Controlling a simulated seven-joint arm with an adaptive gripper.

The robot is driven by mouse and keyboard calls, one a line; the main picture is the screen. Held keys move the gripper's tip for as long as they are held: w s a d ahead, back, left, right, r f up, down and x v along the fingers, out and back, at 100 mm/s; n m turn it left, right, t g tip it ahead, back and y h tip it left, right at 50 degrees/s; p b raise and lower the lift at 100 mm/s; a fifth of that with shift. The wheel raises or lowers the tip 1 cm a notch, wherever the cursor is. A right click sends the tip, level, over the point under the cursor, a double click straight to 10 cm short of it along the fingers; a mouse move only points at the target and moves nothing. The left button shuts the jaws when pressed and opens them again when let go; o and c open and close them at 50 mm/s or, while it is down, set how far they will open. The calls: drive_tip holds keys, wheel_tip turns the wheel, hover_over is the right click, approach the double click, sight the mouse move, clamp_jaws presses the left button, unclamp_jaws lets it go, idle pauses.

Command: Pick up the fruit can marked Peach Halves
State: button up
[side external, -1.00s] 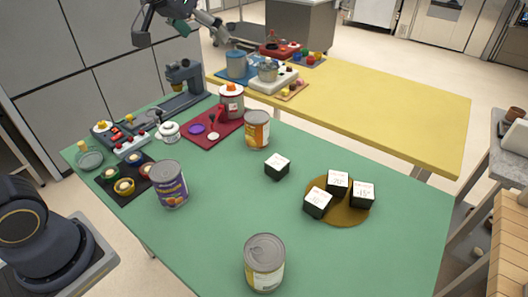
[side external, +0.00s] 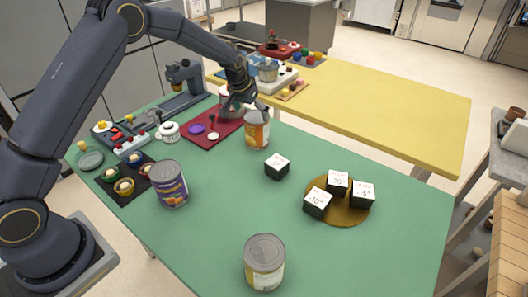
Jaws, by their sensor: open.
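Three fruit cans stand upright on the green table, and their lettering is too small to read. An orange-labelled can (side external: 257,134) stands near the back edge. A purple-labelled can (side external: 171,188) stands at the left, and a can with a pale yellowish label (side external: 264,268) stands at the front. I cannot tell for certain which one is marked Peach Halves. My gripper (side external: 246,108) is open and empty at the top of the orange-labelled can, hiding part of its lid. I cannot tell whether it touches the can.
A black-and-white cube (side external: 277,167) stands mid-table; three similar cubes sit on a round brown mat (side external: 347,217). A red mat (side external: 205,139) lies behind my gripper on the left. A dark tray (side external: 128,188) lies left. The table's front right is clear.

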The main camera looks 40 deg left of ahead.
drive_tip(key=x, duration=0.8)
drive_tip(key=shift+c, duration=0.4)
drive_tip(key=shift+s, duration=0.1)
drive_tip(key=c, duration=1.3)
drive_tip(key=shift+r, duration=0.15)
drive_tip(key=shift+c, duration=0.9)
